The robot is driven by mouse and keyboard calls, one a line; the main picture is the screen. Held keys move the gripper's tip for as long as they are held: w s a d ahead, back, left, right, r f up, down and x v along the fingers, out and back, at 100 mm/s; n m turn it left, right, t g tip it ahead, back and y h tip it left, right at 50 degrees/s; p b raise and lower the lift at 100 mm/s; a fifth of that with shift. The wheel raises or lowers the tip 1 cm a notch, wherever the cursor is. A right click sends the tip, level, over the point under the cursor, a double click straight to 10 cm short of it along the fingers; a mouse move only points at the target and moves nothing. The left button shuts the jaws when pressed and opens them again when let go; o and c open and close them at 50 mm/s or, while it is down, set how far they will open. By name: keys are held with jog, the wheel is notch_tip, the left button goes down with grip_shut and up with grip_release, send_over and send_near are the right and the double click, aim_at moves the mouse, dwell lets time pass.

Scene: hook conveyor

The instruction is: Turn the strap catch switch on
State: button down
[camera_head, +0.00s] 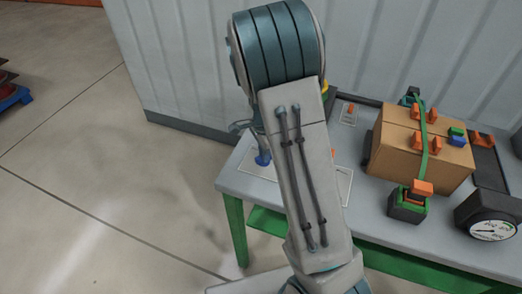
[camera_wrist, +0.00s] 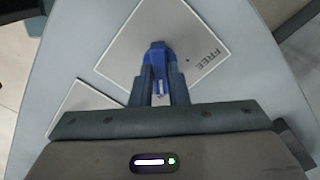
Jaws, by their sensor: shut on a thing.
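A blue switch lever (camera_wrist: 158,58) stands on a pale plate (camera_wrist: 195,32) lettered "FREE" in the wrist view. My gripper (camera_wrist: 160,88) is shut on the lever, with a dark finger on each side of it. The lever's top shows beyond the fingertips; its lower part is partly hidden. In the head view the blue lever (camera_head: 263,159) shows just left of my forearm, at the left end of the grey table. My arm hides most of my gripper there. I cannot read from these views whether the switch is on or off.
The grey table (camera_head: 385,243) has green legs. A cardboard box (camera_head: 395,157) under a green strap (camera_head: 424,150) stands at right, with orange clips. A black-and-green block (camera_head: 407,206) and a dial gauge (camera_head: 490,228) sit in front. A ribbed wall closes the back.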

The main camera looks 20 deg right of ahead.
jog(key=shift+w+a+r, duration=0.15)
dwell(0.4)
jog(key=c, duration=1.4)
grip_release()
jog(key=shift+a, duration=0.1)
notch_tip(320, 180, up, 14)
jog(key=s+r+n+t, duration=0.1)
jog(key=s+n, duration=0.7)
jog(key=s, duration=0.3)
jog(key=s+a+r+n+t, duration=0.1)
jog(key=s+r+n+t, duration=0.1)
jog(key=s+n, duration=0.6)
jog(key=s, duration=0.2)
jog(key=shift+s+r, duration=0.3)
jog(key=shift+s, duration=0.05)
